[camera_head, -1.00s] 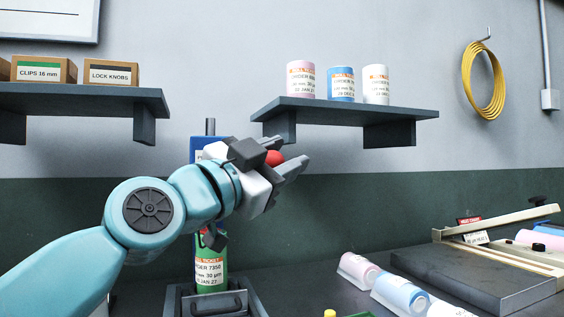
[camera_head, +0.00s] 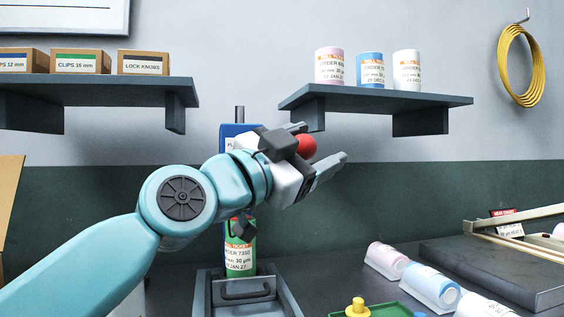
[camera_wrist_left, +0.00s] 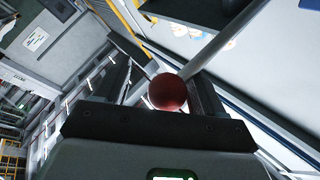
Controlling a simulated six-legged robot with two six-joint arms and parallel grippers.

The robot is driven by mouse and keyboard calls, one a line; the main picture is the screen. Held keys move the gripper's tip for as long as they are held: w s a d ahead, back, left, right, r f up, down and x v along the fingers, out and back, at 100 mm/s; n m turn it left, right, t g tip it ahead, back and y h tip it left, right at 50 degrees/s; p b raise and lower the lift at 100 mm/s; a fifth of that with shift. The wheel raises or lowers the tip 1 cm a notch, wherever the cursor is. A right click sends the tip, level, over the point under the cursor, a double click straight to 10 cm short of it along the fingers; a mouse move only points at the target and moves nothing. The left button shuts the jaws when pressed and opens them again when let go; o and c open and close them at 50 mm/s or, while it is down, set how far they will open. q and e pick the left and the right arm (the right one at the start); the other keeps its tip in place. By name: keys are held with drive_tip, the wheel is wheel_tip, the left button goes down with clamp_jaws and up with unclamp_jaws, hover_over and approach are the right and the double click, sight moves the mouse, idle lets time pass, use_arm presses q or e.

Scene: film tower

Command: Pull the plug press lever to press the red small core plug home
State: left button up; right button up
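The plug press stands below and behind my left arm, with a blue upper body (camera_head: 228,131) and a grey base (camera_head: 205,297). Its lever's red ball knob (camera_head: 306,146) shows at my left gripper (camera_head: 318,148). The fingers are spread, one above the knob and one below right of it. In the left wrist view the knob (camera_wrist_left: 167,92) lies between the fingers, with apparent gaps, and a grey rod (camera_wrist_left: 225,38) runs up right. A green labelled roll (camera_head: 240,261) stands upright in the press. My arm hides the middle of the press; I cannot make out the red plug clearly.
A left shelf (camera_head: 110,90) holds cartons. A right shelf (camera_head: 370,98) with several rolls hangs just above the gripper. Labelled rolls (camera_head: 430,287) lie on the bench at right, beside a dark flat board (camera_head: 500,268).

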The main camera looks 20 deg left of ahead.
use_arm(q)
drive_tip(key=b+v, duration=0.2)
drive_tip(key=v, duration=1.4)
drive_tip(key=shift+b, duration=0.35)
